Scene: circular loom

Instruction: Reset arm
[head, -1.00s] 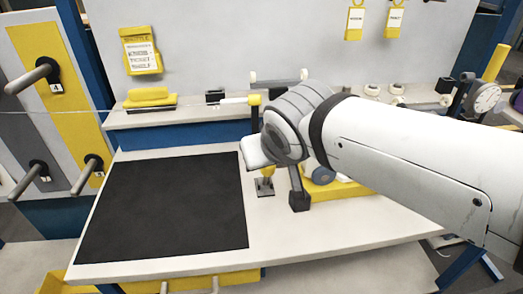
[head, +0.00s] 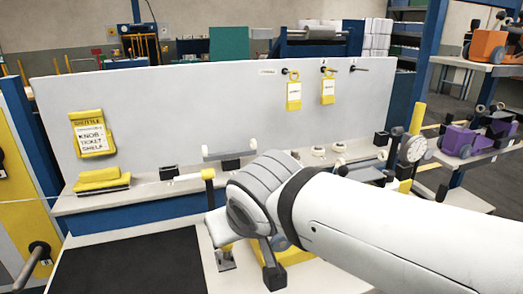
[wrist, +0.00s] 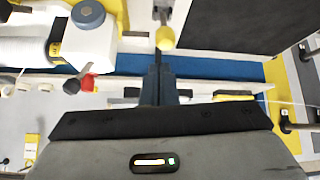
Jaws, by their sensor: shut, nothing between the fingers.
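My white and grey arm reaches in from the right in the head view and bends down over the workbench. My gripper (wrist: 161,78) shows in the wrist view with its dark fingers together and nothing between them. It is above the bench near the blue shelf front (wrist: 220,68). A yellow knob (wrist: 165,38) lies just beyond the fingertips in the picture; I cannot tell whether they touch. My wrist hides part of the bench and the yellow-based device under it in the head view.
A black mat (head: 130,264) covers the bench's left. The shelf holds a yellow stack (head: 102,179) and small fittings. A dial gauge (head: 413,149) stands right. Two yellow tags (head: 293,95) (head: 328,90) hang on the back panel. A white blue-capped part (wrist: 85,35) is left of my fingers.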

